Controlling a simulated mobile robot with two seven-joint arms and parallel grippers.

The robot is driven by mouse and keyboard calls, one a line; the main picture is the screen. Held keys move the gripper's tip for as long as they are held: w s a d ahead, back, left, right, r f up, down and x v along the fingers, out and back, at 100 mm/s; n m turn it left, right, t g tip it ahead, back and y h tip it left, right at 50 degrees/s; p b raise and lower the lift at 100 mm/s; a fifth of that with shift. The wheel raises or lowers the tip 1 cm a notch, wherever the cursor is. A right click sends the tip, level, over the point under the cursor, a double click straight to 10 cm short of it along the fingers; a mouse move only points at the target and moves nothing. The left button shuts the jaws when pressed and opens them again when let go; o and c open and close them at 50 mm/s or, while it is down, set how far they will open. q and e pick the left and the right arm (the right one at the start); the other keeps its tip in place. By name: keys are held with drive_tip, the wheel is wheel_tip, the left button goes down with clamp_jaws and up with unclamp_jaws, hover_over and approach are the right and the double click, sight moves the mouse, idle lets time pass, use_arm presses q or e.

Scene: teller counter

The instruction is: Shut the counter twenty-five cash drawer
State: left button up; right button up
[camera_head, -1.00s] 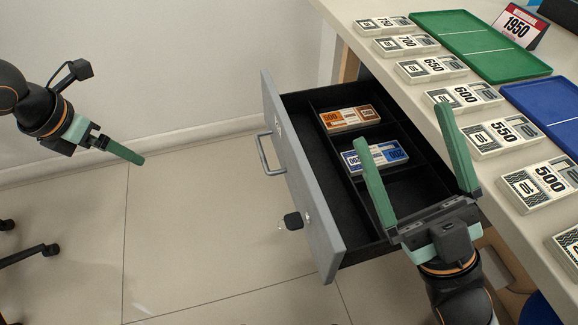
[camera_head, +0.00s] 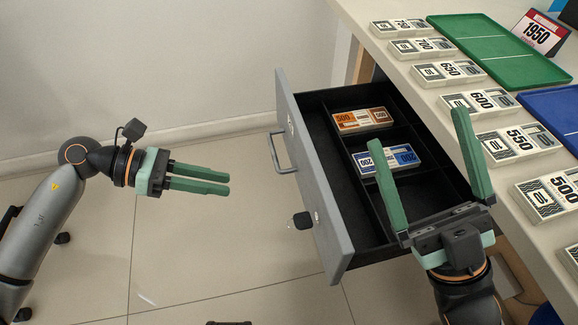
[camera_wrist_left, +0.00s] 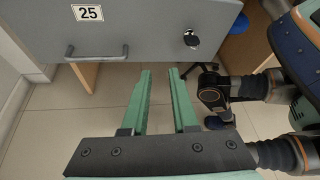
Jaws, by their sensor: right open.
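The cash drawer (camera_head: 318,195) is pulled out from under the counter, its grey front facing left. In the left wrist view its front (camera_wrist_left: 140,25) carries the label 25 (camera_wrist_left: 89,13), a bar handle (camera_wrist_left: 97,54) and a lock with a key (camera_wrist_left: 191,39). Inside lie an orange bundle (camera_head: 362,119) and a blue bundle (camera_head: 404,156) in separate compartments. My left gripper (camera_head: 229,184) is empty, fingers apart, left of the drawer front and not touching it. My right gripper (camera_head: 418,128) is open and empty above the drawer's near right part, hiding some of it.
The counter top (camera_head: 405,75) at the right holds a row of numbered bundles, a green tray (camera_head: 490,48), a blue tray (camera_head: 550,105) and a 1950 sign (camera_head: 539,33). A wall stands behind. The floor (camera_head: 215,240) left of the drawer is largely clear.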

sight(306, 167)
use_arm(q)
drive_tip(key=shift+s+d+t+h, duration=0.2)
drive_tip(key=shift+d+t+h, duration=0.15)
drive_tip(key=shift+h, duration=0.55)
drive_tip(key=shift+c, duration=0.7)
drive_tip(key=shift+a+t+h, duration=0.15)
drive_tip(key=shift+t+h, duration=0.35)
drive_tip(key=shift+t, duration=0.05)
drive_tip(key=shift+c, duration=0.7)
drive_tip(key=shift+a+t+h, duration=0.3)
drive_tip(key=shift+t+h, duration=0.2)
drive_tip(key=shift+t, duration=0.4)
clamp_jaws()
drive_tip(key=x, duration=1.4)
drive_tip(key=shift+b, duration=0.35)
drive_tip(key=shift+f, duration=0.1)
